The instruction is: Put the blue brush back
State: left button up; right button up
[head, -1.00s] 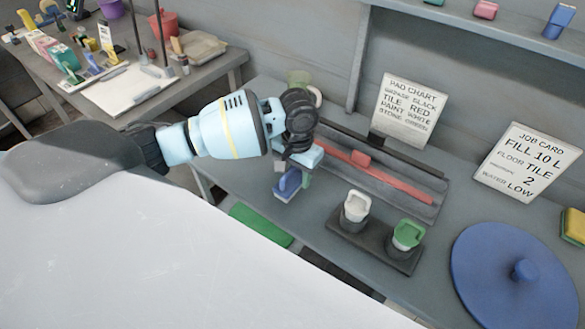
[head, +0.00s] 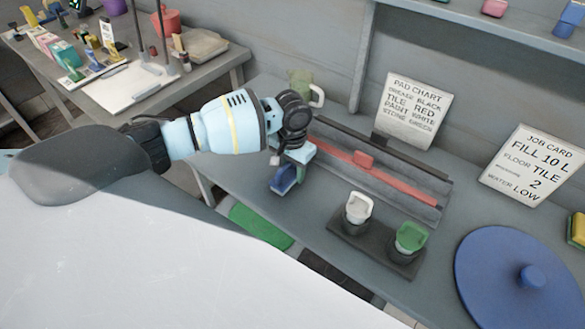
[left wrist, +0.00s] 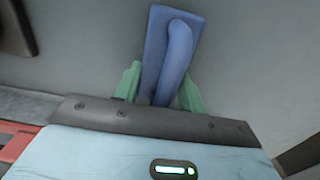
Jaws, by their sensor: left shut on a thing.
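My left gripper (head: 287,172) is shut on the blue brush (head: 284,181), near the left front part of the grey bench. In the left wrist view the blue brush (left wrist: 178,52) shows a flat block with a raised rounded handle, between the two green fingers of my left gripper (left wrist: 160,92). I cannot tell whether the brush touches the bench. A dark holder (head: 345,233) to the right carries a white-handled piece (head: 358,208) and a green-handled piece (head: 409,238). My right gripper is not in view.
A long grey tray with a red bar (head: 400,184) lies behind the holder. A green jug (head: 300,84) stands at the back left. A blue round lid (head: 500,285) lies at right. Two cards (head: 413,108) lean at the back. A green mat (head: 262,226) lies below the bench.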

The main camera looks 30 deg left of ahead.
pick_arm(q)
jog(key=shift+f, duration=0.1)
jog(key=o, duration=1)
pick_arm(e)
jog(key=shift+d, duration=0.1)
pick_arm(q)
notch_tip(320, 180, up, 12)
jog(key=shift+w+f+p, duration=0.1)
jog(key=shift+f+p, duration=0.15)
jog(key=shift+p, duration=0.3)
jog(key=shift+r, duration=0.35)
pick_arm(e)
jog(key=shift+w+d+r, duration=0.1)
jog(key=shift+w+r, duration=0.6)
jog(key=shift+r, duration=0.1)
